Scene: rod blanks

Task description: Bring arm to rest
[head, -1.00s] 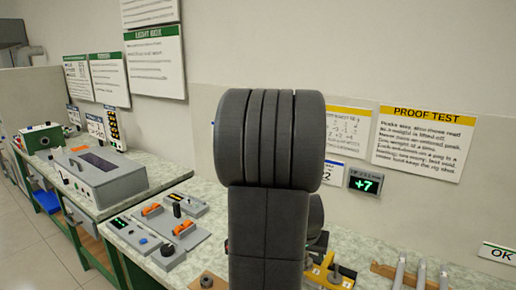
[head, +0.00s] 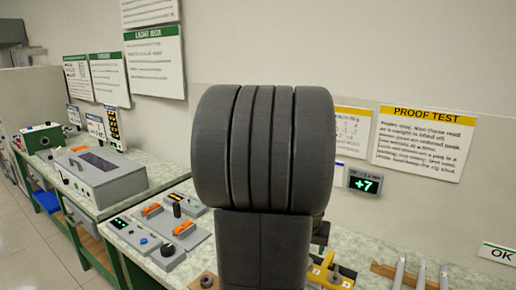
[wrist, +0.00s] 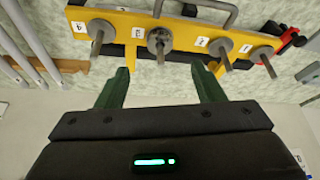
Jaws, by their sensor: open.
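My gripper (wrist: 160,70) shows in the wrist view with its two green fingers apart and nothing between them. Beyond the fingertips is a yellow rack (wrist: 182,32) with a row of grey pegs and small number labels. I cannot tell the exact gap between fingers and rack. In the head view my dark grey arm fills the middle and hides the gripper. Part of the yellow rack (head: 322,275) shows just right of the arm.
Grey rods on a wooden holder (head: 384,269) stand at the right of the speckled bench. A display (head: 364,184) reads +7 below the PROOF TEST sign (head: 424,138). Left are a panel with orange parts (head: 165,232) and a grey box (head: 98,175).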

